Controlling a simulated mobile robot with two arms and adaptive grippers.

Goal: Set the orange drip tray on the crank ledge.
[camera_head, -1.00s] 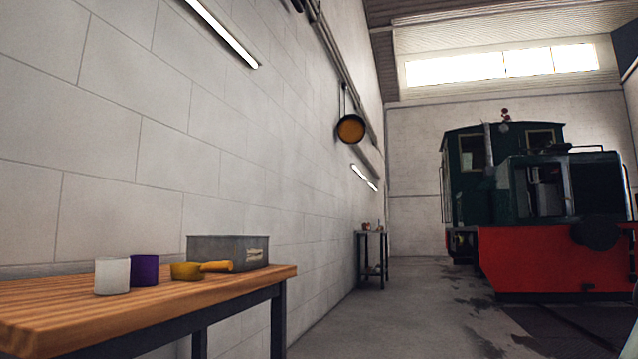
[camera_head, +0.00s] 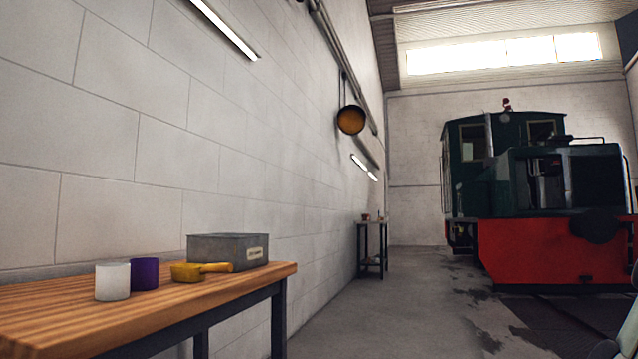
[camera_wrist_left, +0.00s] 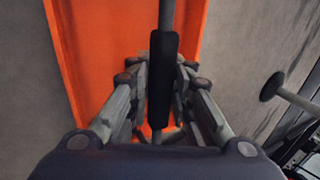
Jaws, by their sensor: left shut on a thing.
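In the left wrist view, the orange drip tray (camera_wrist_left: 82,55) fills the upper middle as a long bright strip with straight sides. A grey rod with a black grip (camera_wrist_left: 163,80) runs over it. My left gripper (camera_wrist_left: 160,72) is shut on this black grip, with its fingers at either side. The far end of the tray is outside the picture. The tray and my left gripper do not show clearly in the head view. I cannot make out the crank ledge in either view. My right gripper is not in view.
A wooden bench (camera_head: 60,312) at left carries a white cup (camera_head: 112,281), a purple cup (camera_head: 145,273), a yellow scoop (camera_head: 187,272) and a grey box (camera_head: 228,249). A small table (camera_head: 371,224) stands by the wall. A green-and-red locomotive (camera_head: 540,245) stands right; floor (camera_head: 400,310) between is clear.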

